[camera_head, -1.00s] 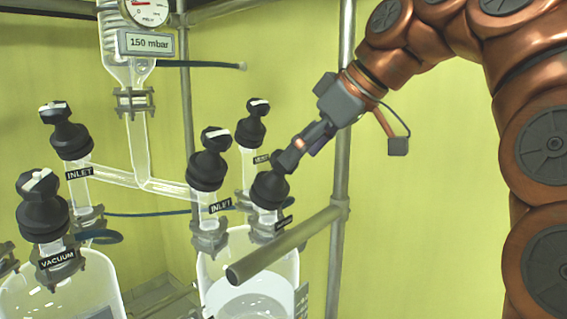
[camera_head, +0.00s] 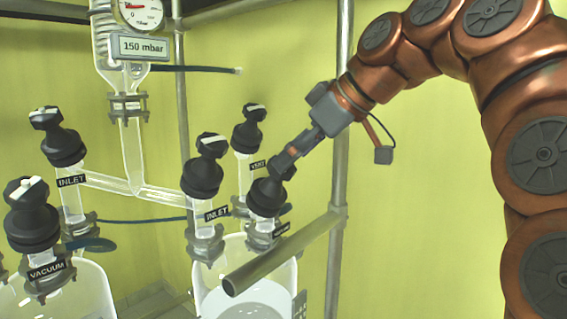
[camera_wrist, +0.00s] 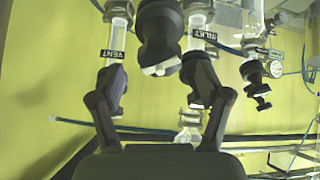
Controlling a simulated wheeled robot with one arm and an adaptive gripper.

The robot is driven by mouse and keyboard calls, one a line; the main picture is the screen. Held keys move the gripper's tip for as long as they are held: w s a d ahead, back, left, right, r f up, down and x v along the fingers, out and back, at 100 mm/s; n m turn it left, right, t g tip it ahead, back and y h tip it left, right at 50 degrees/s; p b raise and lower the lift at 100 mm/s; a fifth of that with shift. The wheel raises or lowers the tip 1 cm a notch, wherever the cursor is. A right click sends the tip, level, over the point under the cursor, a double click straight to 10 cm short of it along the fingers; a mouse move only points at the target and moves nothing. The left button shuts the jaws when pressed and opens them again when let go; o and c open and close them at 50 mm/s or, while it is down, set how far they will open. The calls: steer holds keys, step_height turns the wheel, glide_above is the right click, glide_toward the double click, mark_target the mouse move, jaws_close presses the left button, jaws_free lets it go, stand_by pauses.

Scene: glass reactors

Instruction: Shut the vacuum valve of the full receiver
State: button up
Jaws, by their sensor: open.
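The right receiver (camera_head: 225,285) is clear glass with a liquid surface inside. Its front-right valve (camera_head: 267,197) is black; the label below it is partly hidden and I cannot read it. My gripper (camera_head: 284,168) is at the top of this valve, hiding part of its knob. In the wrist view the valve (camera_wrist: 160,35) points its knob, with a white bar, between the open fingers of my gripper (camera_wrist: 160,80). I see no clear contact. The left receiver (camera_head: 85,290) has a valve marked VACUUM (camera_head: 32,215); its fill is unclear.
The right receiver's INLET valve (camera_head: 203,165) and VENT valve (camera_head: 249,130) stand close by. A metal rail (camera_head: 285,250) crosses in front of the right receiver, and an upright post (camera_head: 340,180) stands right of my gripper. A display (camera_head: 145,47) reads 150 mbar.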

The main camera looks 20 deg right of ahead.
steer(key=shift+p+x, duration=0.3)
steer(key=shift+x, duration=1.4)
steer(key=c, duration=1.2)
steer(key=shift+o, duration=0.2)
steer(key=shift+m, duration=0.3)
